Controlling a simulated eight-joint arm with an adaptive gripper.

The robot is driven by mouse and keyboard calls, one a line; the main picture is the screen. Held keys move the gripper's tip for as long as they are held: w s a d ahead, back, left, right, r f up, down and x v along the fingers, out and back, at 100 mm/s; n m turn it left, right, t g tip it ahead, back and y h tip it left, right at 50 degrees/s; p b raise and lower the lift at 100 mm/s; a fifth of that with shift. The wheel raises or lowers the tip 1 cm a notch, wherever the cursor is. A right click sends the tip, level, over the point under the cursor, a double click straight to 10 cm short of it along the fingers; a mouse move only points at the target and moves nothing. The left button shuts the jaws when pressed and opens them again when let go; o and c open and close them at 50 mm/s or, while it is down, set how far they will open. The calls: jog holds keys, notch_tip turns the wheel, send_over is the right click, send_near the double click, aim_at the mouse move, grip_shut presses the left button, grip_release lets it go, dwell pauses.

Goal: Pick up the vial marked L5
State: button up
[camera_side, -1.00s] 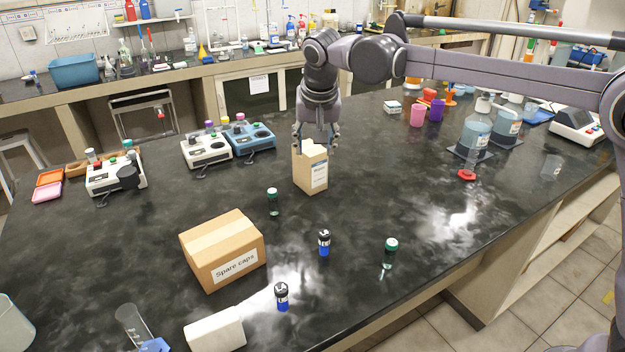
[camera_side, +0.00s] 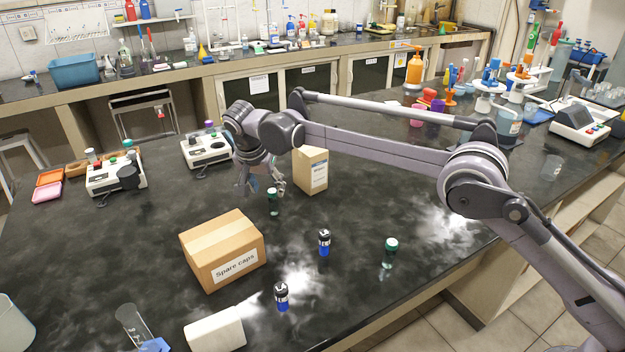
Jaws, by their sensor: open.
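Several small vials stand upright on the black bench. A green-capped vial (camera_side: 389,254) stands to the right. Another green-capped vial (camera_side: 273,204) stands farther back. The marks on the vials are too small to read, so I cannot tell which is L5. My gripper (camera_side: 261,189) is open and empty, its fingers pointing down. In the picture it is just above and around the top of the back green-capped vial; I cannot tell whether it touches.
A "Spare caps" box (camera_side: 223,252) stands left of the blue vials. A smaller cardboard box (camera_side: 310,171) is just right of my gripper. Bench right of the vials is clear.

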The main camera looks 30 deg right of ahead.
aim_at(272, 196)
jog(key=shift+x, duration=3.35)
jog(key=shift+s+d, duration=0.15)
jog(key=shift+c, duration=0.3)
grip_shut()
